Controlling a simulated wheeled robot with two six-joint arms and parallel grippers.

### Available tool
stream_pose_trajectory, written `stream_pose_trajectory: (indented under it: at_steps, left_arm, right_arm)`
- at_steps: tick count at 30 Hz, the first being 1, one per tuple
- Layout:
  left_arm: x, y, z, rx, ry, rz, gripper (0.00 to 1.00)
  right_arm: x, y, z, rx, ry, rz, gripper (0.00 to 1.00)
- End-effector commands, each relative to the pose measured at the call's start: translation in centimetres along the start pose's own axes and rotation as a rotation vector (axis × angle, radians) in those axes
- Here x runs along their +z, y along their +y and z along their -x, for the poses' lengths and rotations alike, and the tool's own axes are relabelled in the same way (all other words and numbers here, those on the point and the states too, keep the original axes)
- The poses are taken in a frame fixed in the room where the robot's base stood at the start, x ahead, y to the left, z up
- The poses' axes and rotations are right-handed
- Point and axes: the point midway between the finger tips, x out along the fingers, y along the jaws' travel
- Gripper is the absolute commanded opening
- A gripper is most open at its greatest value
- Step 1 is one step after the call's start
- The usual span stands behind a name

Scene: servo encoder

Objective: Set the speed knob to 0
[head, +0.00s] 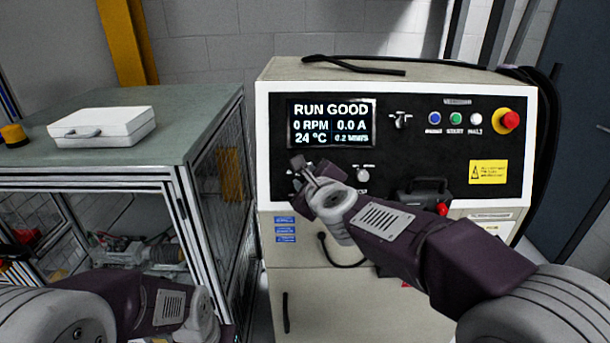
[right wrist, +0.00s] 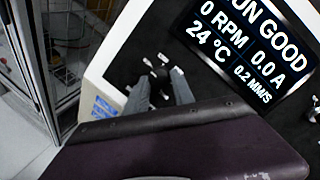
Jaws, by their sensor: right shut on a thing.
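My right gripper (head: 305,168) reaches the lower left of the black control panel (head: 420,170), below the display (head: 331,122). In the right wrist view its two fingers (right wrist: 160,92) are on either side of a small dark knob (right wrist: 161,75), shut on it. White marks surround this knob; I cannot read its label or pointer setting, and in the head view the gripper mostly covers it. The display reads RUN GOOD, 0 RPM, 0.0 A and 24 °C. My left arm is low at the left; its gripper is out of view.
Another knob (head: 362,174) is right of my gripper, and a switch (head: 401,120) is beside the display. Several buttons and a red emergency stop (head: 509,120) are at the upper right. A white case (head: 102,128) lies on the caged bench (head: 200,125) at left.

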Motion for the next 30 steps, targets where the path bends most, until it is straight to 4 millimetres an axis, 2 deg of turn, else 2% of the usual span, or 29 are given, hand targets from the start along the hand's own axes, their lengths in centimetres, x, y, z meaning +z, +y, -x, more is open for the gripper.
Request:
stream_pose_trajectory:
  at_steps: [21,30]
  left_arm:
    - [-0.9,0.2,8.4,0.0,0.0,0.0,0.0]
    - [-1.1,0.2,10.9,0.0,0.0,0.0,0.0]
  right_arm:
    - [0.5,-0.7,0.1,0.16,0.035,0.595,0.0]
    - [0.5,-0.7,0.1,0.202,0.043,0.761,0.0]
